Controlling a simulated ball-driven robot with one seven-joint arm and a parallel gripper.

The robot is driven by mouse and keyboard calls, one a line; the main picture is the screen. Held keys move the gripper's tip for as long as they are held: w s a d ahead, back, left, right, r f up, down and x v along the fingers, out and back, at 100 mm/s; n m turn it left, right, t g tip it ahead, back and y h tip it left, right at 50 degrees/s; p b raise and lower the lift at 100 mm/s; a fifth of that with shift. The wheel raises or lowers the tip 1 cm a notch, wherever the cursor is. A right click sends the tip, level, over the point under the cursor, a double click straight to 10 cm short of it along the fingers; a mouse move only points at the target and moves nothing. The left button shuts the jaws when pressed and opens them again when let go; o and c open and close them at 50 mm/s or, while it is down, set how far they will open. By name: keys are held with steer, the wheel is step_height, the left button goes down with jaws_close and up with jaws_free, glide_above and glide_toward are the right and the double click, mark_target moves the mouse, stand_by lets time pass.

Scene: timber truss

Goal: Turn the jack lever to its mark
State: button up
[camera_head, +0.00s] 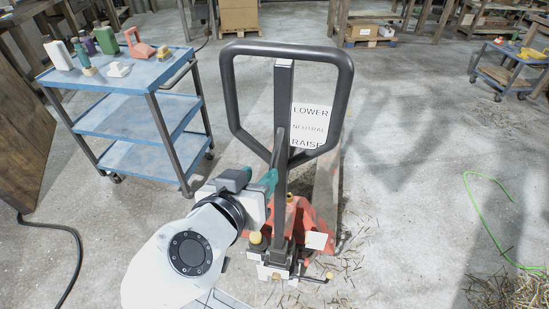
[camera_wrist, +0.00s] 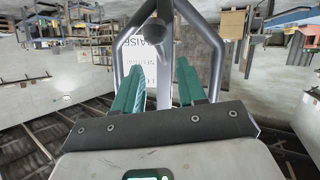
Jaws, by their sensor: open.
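The orange pallet jack (camera_head: 317,218) stands upright with a dark looped handle (camera_head: 343,95) on its central column. A white card (camera_head: 312,124) beside the column reads LOWER, NEUTRAL, RAISE from top to bottom. It shows upside down in the wrist view (camera_wrist: 143,59). My gripper (camera_head: 272,168) is at the column, below the card. In the wrist view its teal fingers (camera_wrist: 158,76) are spread apart, with a grey bar between and beyond them. A rounded grey end (camera_wrist: 158,32) shows past the fingertips, perhaps the lever. I cannot tell whether the fingers touch anything.
A blue cart (camera_head: 130,105) with bottles and tools stands at the left. A green cable (camera_head: 487,225) lies on the floor at the right, and a black cable (camera_head: 75,262) at the left. Straw litters the floor by the jack. Concrete floor right of the jack is mostly clear.

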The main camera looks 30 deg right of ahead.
mark_target(272, 162)
steer(key=p+x, duration=0.1)
steer(key=x, duration=0.8)
steer(key=shift+w+d+f, duration=0.15)
steer(key=shift+d, duration=0.05)
steer(key=shift+c, duration=0.4)
jaws_close()
